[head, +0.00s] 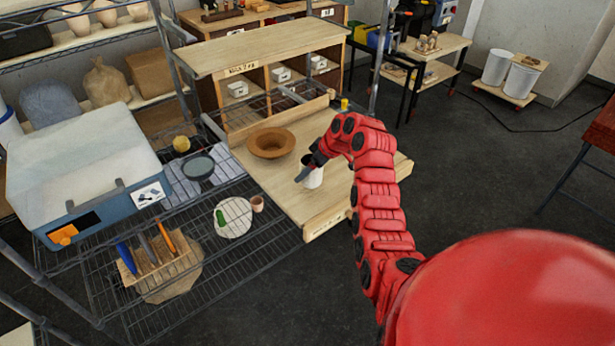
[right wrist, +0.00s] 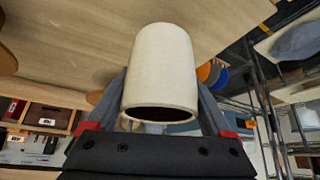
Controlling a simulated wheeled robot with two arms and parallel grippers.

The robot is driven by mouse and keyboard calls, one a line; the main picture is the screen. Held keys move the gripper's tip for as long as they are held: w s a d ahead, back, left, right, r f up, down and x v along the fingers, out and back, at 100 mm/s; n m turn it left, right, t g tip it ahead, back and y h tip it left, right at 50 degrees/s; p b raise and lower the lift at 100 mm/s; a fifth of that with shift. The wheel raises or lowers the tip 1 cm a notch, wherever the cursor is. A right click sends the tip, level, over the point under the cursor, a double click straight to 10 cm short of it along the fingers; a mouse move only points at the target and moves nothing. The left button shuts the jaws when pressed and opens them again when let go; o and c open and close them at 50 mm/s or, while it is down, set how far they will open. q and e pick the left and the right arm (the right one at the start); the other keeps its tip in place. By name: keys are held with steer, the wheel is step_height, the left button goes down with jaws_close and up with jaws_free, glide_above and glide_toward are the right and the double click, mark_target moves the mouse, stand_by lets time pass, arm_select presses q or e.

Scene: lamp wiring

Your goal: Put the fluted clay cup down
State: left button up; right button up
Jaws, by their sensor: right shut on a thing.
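The fluted clay cup (head: 314,177) is a pale cream cylinder; its fluting is hard to make out. It also shows large in the right wrist view (right wrist: 161,70), with its open mouth toward the camera. My right gripper (head: 309,168) is shut on it, one grey finger on each side of the cup in the right wrist view (right wrist: 162,105). The cup is over the light wooden board (head: 318,213), right of the brown dish. I cannot tell whether it touches the board. My left gripper is not in view.
The brown wide-rimmed dish (head: 271,143) sits on the board. A small terracotta cup (head: 257,204) stands by a round pale plate (head: 233,217) on the wire shelf. A dark bowl (head: 198,167) and a tool rack (head: 158,262) are further left. The board's front part is clear.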

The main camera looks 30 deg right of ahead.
mark_target(307, 177)
step_height(307, 177, down, 3)
steer(key=shift+f+p, duration=0.2)
steer(key=shift+p, duration=0.85)
steer(key=shift+f, duration=0.15)
